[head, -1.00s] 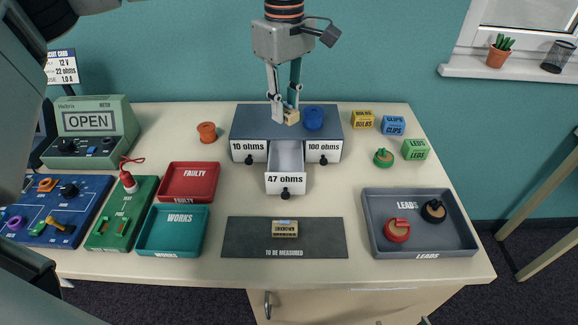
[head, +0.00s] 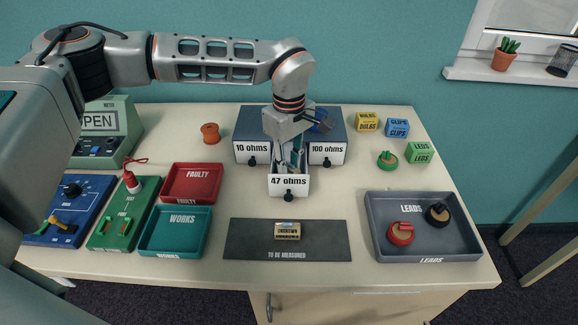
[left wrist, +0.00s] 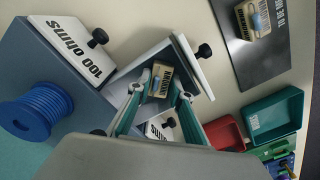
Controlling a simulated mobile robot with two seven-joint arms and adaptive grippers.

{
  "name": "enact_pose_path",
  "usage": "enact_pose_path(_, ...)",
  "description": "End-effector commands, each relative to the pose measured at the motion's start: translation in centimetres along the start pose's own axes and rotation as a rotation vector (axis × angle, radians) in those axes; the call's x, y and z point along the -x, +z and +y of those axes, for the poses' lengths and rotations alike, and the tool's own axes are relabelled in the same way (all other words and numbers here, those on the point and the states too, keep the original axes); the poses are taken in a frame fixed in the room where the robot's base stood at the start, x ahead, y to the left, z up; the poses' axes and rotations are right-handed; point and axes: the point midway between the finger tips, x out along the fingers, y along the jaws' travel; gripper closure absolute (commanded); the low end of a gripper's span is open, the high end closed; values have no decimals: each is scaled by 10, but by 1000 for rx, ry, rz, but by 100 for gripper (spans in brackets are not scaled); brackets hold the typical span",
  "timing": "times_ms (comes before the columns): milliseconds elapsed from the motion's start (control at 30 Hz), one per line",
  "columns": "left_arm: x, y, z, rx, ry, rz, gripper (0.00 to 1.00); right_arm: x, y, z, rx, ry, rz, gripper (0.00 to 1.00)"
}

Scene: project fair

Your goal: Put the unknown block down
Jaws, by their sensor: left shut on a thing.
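My left gripper (head: 289,166) points down into the open 47 ohms drawer (head: 289,182), which is pulled out from the middle of the drawer unit (head: 252,122). In the left wrist view it is shut on an unknown block (left wrist: 159,81), a tan block with a dark label, inside the drawer walls. I cannot tell whether the block touches the drawer floor. In the head view this block is hidden by the gripper and the drawer front. A second unknown block (head: 288,231) lies on the dark TO BE MEASURED mat (head: 245,240). My right gripper is not in view.
The 10 ohms drawer (head: 252,149) and 100 ohms drawer (head: 327,148) are shut. A blue spool (left wrist: 32,113) stands on the unit. Red FAULTY (head: 190,184) and teal WORKS (head: 172,232) trays are at the left, the grey LEADS tray (head: 420,248) at the right.

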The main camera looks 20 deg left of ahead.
Motion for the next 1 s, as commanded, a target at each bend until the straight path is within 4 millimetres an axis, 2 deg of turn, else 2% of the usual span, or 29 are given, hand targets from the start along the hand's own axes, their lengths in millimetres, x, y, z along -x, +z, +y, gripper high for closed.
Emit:
enact_pose_path(67, -6, 0, 0, 0, 1, -1, 100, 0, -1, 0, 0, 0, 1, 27)
enact_pose_path(433, -10, 0, 0, 0, 1, 0, 100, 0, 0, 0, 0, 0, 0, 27)
enact_pose_path(467, -10, 0, 0, 0, 2, 0, 75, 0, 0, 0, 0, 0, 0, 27)
enact_pose_path(500, -10, 0, 0, 0, 2, 0, 64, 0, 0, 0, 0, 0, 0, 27)
enact_pose_path(533, -10, 0, 0, 0, 2, 0, 63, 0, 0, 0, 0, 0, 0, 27)
enact_pose_path(867, -8, 0, 0, 0, 2, 0, 63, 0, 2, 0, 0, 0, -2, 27)
enact_pose_path(1000, 2, 0, 1, 0, 3, 1, 63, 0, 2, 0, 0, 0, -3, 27)
